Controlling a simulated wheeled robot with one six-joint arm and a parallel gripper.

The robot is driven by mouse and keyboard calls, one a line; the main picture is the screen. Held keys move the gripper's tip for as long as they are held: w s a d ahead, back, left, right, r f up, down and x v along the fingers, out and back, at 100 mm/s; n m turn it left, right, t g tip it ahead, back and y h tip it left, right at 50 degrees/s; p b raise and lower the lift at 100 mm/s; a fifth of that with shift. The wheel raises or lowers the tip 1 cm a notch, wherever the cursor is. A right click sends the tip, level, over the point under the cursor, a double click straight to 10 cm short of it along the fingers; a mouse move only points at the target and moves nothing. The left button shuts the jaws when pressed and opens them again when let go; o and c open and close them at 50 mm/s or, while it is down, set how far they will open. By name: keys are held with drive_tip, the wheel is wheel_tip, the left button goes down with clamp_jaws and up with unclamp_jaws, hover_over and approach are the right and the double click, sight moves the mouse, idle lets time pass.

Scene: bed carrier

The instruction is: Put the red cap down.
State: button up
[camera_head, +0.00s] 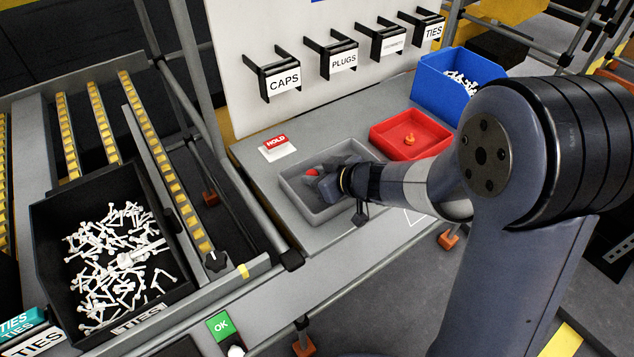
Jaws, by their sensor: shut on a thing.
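The red cap (311,172) shows as a small red spot at the tip of my gripper (318,182). My gripper is shut on it, over the grey tray (295,205). The arm comes in from the right and its wrist hides the right part of the tray. The fingers and much of the cap are hard to make out. I cannot tell whether the cap touches the tray floor.
A red tray (440,137) holding a small orange piece and a blue bin (432,85) of white parts stand to the right. A HOLD sign (277,144) is behind the grey tray. A black TIES bin (50,215) is at left. Labelled holders line the back panel.

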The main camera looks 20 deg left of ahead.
drive_tip(key=shift+f, duration=0.2)
drive_tip(key=shift+f, duration=0.15)
drive_tip(key=o, duration=0.9)
drive_tip(key=shift+o, duration=0.2)
drive_tip(key=shift+d+r, duration=0.2)
drive_tip(key=shift+r, duration=0.2)
drive_tip(key=p+v, duration=0.4)
drive_tip(key=v, duration=0.6)
drive_tip(key=shift+s+d+r, duration=0.2)
drive_tip(key=shift+d, duration=0.05)
drive_tip(key=shift+s+d+r, duration=0.15)
drive_tip(key=shift+s+d, duration=0.1)
drive_tip(key=shift+d, duration=0.1)
